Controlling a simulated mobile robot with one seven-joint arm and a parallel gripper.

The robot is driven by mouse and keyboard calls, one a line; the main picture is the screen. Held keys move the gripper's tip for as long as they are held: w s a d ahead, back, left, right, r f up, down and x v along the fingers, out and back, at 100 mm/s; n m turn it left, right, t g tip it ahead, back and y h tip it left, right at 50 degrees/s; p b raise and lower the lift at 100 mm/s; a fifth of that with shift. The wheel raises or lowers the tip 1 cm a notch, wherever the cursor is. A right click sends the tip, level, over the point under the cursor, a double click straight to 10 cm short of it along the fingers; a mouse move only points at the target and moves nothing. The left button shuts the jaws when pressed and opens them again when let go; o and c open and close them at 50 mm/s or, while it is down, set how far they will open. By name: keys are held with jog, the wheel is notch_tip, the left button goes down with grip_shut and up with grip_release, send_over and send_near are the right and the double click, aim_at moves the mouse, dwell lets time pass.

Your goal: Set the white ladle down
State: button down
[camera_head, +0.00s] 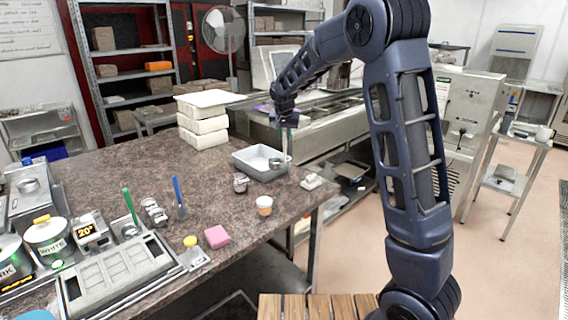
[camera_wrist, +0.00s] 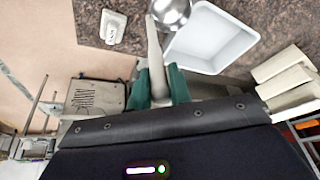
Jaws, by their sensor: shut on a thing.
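The white ladle hangs upright from my gripper (camera_head: 287,120), its pale handle (camera_head: 285,146) running down to a shiny metal bowl (camera_head: 275,163). In the wrist view my gripper (camera_wrist: 158,86) has its two green fingers shut on the handle (camera_wrist: 155,45), with the bowl (camera_wrist: 170,12) beyond. The bowl overlaps the near-right part of a pale rectangular tray (camera_head: 242,169) in the head view and the tray's corner in the wrist view (camera_wrist: 212,38). I cannot tell whether the bowl touches the tray or the counter.
A small white labelled block (camera_head: 312,182) lies right of the tray, near the counter edge. Small jars (camera_head: 264,206) stand in front. A stack of white blocks (camera_head: 203,125) stands behind. The brown counter (camera_head: 150,170) is clear at middle left.

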aim_at(284, 157)
notch_tip(284, 157, down, 11)
jog(key=shift+f, duration=0.2)
dwell(0.4)
jog(key=shift+f, duration=0.15)
jog(key=c, duration=1.3)
grip_release()
